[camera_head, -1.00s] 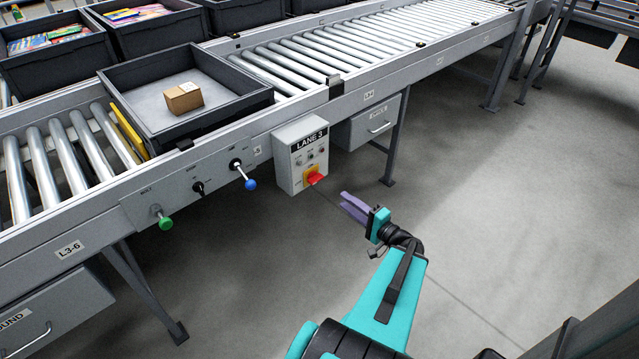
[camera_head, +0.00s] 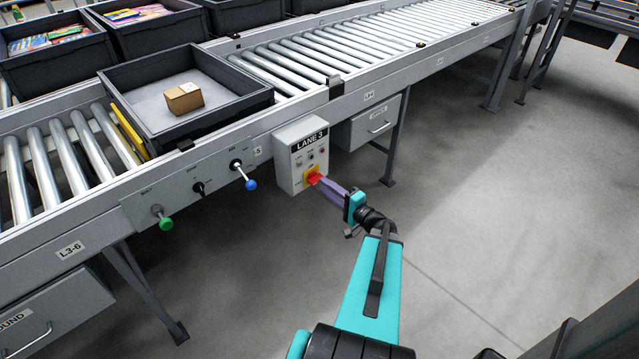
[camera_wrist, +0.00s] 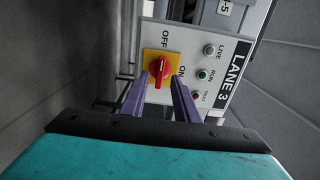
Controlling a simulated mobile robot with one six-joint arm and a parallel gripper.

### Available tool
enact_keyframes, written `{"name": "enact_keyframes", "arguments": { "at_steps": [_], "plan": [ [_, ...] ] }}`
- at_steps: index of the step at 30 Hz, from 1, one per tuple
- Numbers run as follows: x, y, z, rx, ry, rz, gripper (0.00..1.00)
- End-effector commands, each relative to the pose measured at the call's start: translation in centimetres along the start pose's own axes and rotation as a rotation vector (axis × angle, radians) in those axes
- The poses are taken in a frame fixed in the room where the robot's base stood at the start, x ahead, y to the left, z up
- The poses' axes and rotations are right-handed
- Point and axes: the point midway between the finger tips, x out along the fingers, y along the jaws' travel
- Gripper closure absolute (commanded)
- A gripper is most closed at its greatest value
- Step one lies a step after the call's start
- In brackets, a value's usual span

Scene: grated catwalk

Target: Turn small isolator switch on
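The isolator switch (camera_head: 314,177) is a red rotary handle on a yellow plate, low on the front of the grey LANE 3 box (camera_head: 288,170). In the wrist view the red handle (camera_wrist: 161,67) lies roughly up and down in the picture, lined up with the OFF label; ON is to its right. My gripper (camera_head: 325,183) has purple fingers and reaches the switch from the lower right. In the wrist view my gripper (camera_wrist: 160,85) is open, with the fingertips on either side of the handle's lower end. I cannot tell whether they touch it.
A green knob (camera_head: 165,223), a black knob (camera_head: 199,188) and a blue-ended lever (camera_head: 250,184) sit on the conveyor panel left of the box. A dark tray (camera_head: 235,125) with a small carton (camera_head: 184,98) rests on the rollers. The floor in front is clear.

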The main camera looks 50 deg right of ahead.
Motion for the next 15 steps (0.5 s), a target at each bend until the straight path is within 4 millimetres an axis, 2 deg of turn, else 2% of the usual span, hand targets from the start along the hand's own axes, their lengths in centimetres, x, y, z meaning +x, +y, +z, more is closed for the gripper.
{"name": "enact_keyframes", "arguments": {
  "at_steps": [6, 15],
  "plan": [
    [2.6, 0.0, 0.0, 0.000, -0.001, 0.000, 0.72],
    [4.0, 0.0, 0.0, 0.001, 0.000, 0.000, 0.72]
  ]
}}
